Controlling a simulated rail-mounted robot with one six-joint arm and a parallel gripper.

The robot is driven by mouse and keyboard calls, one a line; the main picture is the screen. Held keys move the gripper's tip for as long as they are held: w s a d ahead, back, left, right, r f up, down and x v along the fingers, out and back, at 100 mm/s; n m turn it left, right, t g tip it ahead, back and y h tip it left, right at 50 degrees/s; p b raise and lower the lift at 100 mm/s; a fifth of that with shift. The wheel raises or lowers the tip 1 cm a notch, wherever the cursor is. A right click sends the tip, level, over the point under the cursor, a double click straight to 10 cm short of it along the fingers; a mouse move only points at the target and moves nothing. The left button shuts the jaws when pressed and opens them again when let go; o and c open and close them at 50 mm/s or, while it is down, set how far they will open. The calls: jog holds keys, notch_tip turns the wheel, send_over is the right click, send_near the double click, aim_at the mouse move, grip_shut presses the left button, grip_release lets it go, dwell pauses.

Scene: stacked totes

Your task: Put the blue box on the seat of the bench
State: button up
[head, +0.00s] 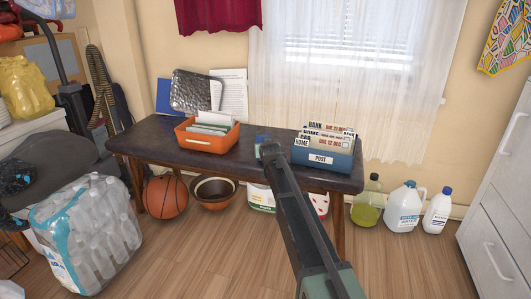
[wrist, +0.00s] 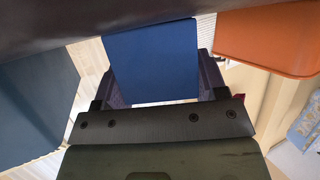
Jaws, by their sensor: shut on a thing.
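The bench (head: 255,160) has a long dark seat and stands against the wall under the window. My gripper (head: 270,148) is over the middle of the seat. In the wrist view my gripper (wrist: 162,82) is shut on a plain blue box (wrist: 153,60), which sits between the two fingers. In the head view only a small part of the blue box (head: 260,139) shows; my arm hides the rest. In the wrist view the dark seat (wrist: 100,18) meets the box's far edge. I cannot tell whether the box rests on the seat or hangs just above it.
On the seat, an orange bin (head: 207,140) with papers stands left of my gripper, and a blue POST box (head: 322,172) with envelopes stands right. A basketball (head: 166,197), a bowl (head: 214,197) and several jugs are on the floor. Bare seat shows between the bins.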

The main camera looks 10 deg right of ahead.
jog(key=shift+f, duration=0.2)
jog(key=o, duration=1)
jog(key=shift+r, duration=0.1)
jog(key=shift+c, duration=0.2)
jog(key=shift+r, duration=0.25)
jog(key=d+p+v, duration=0.1)
jog(key=p+v, duration=0.4)
jog(key=v, duration=0.7)
jog(key=s+f+g, duration=0.3)
jog(key=s+g, duration=0.1)
jog(key=s, duration=0.8)
jog(key=s+a+f+g, duration=0.1)
jog(key=s+f+g, duration=0.3)
jog(key=s, duration=0.9)
jog(key=s+f+g+y, duration=0.1)
jog(key=s+f+g, duration=0.3)
jog(key=s, duration=0.8)
jog(key=shift+s+a+n+g, duration=0.3)
jog(key=shift+a+n+g, duration=0.1)
jog(key=shift+g, duration=0.3)
